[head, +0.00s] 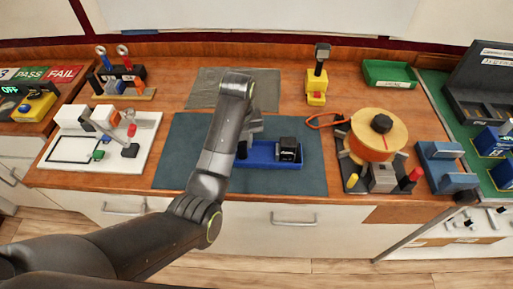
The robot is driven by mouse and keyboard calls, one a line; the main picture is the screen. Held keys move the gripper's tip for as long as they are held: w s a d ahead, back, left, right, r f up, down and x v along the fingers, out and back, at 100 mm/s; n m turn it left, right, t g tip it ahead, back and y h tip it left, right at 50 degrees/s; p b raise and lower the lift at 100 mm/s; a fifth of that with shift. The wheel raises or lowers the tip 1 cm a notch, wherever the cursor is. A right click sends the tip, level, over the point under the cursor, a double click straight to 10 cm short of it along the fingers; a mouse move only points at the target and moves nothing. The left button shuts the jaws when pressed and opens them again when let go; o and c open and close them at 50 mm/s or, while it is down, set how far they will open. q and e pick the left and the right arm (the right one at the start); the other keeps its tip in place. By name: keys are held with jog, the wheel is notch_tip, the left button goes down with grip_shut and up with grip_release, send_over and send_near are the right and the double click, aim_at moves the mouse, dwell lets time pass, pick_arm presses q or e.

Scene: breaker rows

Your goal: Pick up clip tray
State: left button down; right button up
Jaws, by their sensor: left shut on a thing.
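A blue tray (268,163), which looks like the clip tray, lies on the dark grey-green mat (185,165) at the middle of the bench. A black block (288,149) sits in its right part. My left gripper (246,148) points down at the tray's left part and is shut on it, seemingly at the back wall. My arm hides the tray's left end and part of the grip. I cannot tell whether the tray is lifted off the mat. My right gripper is not in view.
A spool (372,140) with orange wire stands right of the mat, beside a blue holder (446,166). A green tray (390,74) and a yellow-based tool (317,85) are behind. A white board (95,145) with parts is at left. A grey mat (205,87) lies behind, bare where visible.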

pick_arm(q)
jog(key=shift+r, duration=0.15)
jog(key=shift+r+p, duration=0.5)
jog(key=shift+r, duration=0.1)
notch_tip(320, 180, up, 9)
jog(key=p, duration=0.8)
jog(key=shift+f, duration=0.3)
jog(key=shift+f+b, duration=0.55)
jog(key=shift+f, duration=2)
jog(key=shift+f+b, duration=0.55)
jog(key=shift+f, duration=1.6)
